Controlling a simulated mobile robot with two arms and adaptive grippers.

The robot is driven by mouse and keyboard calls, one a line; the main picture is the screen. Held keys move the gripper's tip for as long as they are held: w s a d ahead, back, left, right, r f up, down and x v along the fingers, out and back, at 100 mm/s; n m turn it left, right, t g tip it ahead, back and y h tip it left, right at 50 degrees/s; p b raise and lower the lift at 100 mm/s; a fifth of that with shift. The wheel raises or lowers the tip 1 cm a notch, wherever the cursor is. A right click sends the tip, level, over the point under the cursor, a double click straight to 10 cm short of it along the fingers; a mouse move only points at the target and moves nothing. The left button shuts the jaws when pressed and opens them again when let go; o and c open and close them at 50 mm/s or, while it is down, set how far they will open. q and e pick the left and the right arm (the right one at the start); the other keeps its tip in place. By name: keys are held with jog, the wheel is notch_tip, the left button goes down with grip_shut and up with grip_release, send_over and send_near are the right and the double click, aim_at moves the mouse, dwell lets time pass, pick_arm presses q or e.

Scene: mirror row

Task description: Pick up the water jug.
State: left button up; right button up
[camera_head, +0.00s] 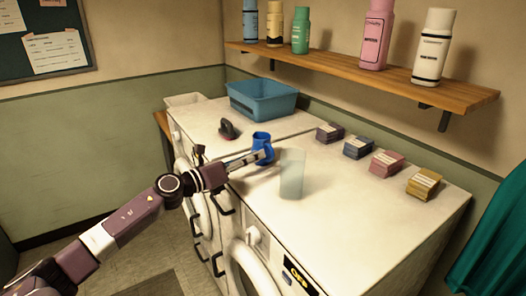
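A pale, see-through cylinder (291,175) stands upright on the white machine top, near its front edge; it may be the water jug. A small blue, cup-like thing (261,140) with an open top is just left of and behind it. My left gripper (258,157) reaches in from the left, low over the machine tops. Its tips are at the blue thing's lower part and a short way left of the clear cylinder. The view is too small to tell whether the fingers are closed on the blue thing. My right gripper is not in view.
Several small stacked boxes (388,163) line the back of the white top (345,215). A blue basin (263,99) and a dark red item (228,129) are farther left. A wooden shelf (400,80) with bottles hangs above. Teal cloth (495,245) hangs at right.

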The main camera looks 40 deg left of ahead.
pick_arm(q)
jog(key=p+x, duration=0.2)
jog(key=x, duration=0.2)
jog(key=shift+w+d+f, duration=0.1)
jog(key=shift+w+d, duration=0.15)
jog(key=shift+w+d+f, duration=0.15)
jog(key=shift+w, duration=0.2)
jog(key=shift+s, duration=0.1)
jog(key=c, duration=0.4)
grip_shut()
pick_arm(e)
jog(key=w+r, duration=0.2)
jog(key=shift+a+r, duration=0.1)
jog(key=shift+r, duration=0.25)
